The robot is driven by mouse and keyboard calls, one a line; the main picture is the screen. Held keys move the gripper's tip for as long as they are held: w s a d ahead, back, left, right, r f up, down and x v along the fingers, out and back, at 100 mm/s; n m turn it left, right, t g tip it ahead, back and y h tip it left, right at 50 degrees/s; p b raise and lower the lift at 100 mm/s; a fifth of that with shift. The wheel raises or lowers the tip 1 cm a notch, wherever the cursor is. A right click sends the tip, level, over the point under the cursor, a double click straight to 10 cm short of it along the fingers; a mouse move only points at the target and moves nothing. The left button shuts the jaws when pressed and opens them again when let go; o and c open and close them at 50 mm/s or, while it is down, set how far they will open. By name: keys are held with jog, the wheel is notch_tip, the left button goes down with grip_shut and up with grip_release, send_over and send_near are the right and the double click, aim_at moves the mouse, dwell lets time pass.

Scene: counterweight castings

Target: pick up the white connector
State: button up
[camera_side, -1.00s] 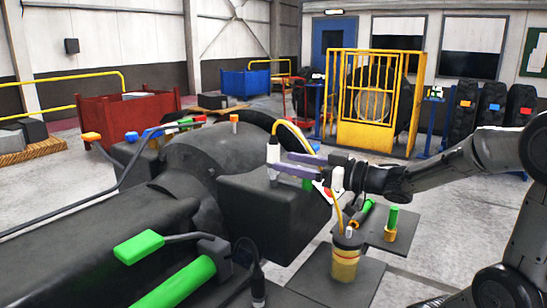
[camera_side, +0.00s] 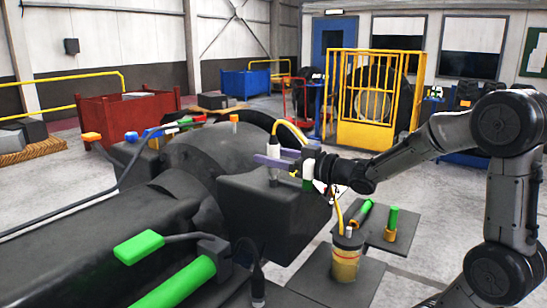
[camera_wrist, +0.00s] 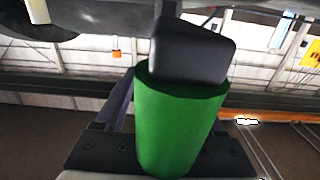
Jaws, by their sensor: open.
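The white connector (camera_side: 273,145) stands upright at the top of the dark block in the side view, by the yellow cable. My gripper (camera_side: 268,157) is open, with its purple fingers pointing left around or beside the connector; I cannot tell which, and the fingers partly cover it. In the wrist view, a green cylinder with a black top (camera_wrist: 180,120) fills the middle and hides much of the space between the fingers. A pale cylinder (camera_wrist: 37,11) shows at the top left there; I cannot tell if it is the connector.
The dark block (camera_side: 265,212) lies under my gripper. A yellow cup (camera_side: 345,264) with a yellow cable and a small white piece stands to the lower right. A green cylinder (camera_side: 393,219) stands on a dark plate nearby. A green-handled lever (camera_side: 139,247) is at the front left.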

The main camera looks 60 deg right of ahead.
grip_shut()
dwell(0.3)
